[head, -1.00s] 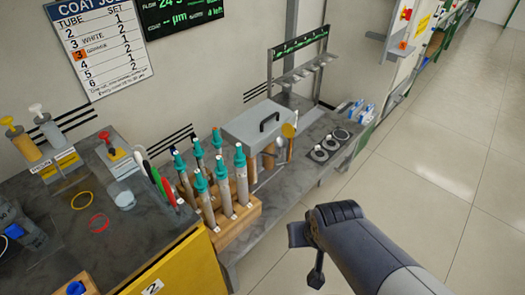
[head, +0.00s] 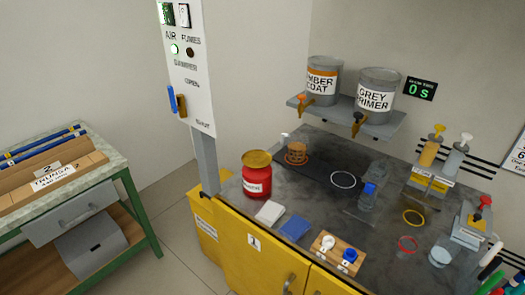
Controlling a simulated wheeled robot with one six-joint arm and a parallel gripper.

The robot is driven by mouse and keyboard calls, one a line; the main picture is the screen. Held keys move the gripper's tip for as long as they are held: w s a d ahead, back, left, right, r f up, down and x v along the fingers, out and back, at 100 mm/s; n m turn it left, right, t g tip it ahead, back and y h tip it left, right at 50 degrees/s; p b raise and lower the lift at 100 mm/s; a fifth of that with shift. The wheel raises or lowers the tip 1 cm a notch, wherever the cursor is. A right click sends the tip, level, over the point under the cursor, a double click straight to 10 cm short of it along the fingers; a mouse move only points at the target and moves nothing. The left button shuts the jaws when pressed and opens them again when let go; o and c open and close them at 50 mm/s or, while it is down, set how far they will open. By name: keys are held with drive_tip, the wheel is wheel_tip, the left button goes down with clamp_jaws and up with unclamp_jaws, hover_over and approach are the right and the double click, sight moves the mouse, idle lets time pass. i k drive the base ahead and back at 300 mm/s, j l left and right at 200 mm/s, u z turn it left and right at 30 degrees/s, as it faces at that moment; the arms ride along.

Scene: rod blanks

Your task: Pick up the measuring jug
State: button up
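I cannot tell for certain which vessel is the measuring jug. A clear, faint vessel (head: 378,171) stands on the dark worktop (head: 330,205), behind a clear bottle with a blue cap (head: 366,198). A small clear cup (head: 440,256) with pale contents stands at the right of the worktop. My gripper is not in view, so its state does not show.
A red can (head: 257,178), white and blue pads (head: 295,228), and a wooden block with knobs (head: 338,254) line the front. Two paint tins (head: 378,92) sit on a shelf above. A green-framed bench (head: 75,190) stands left, with floor between.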

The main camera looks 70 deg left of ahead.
sight(293, 146)
drive_tip(key=u, duration=2.15)
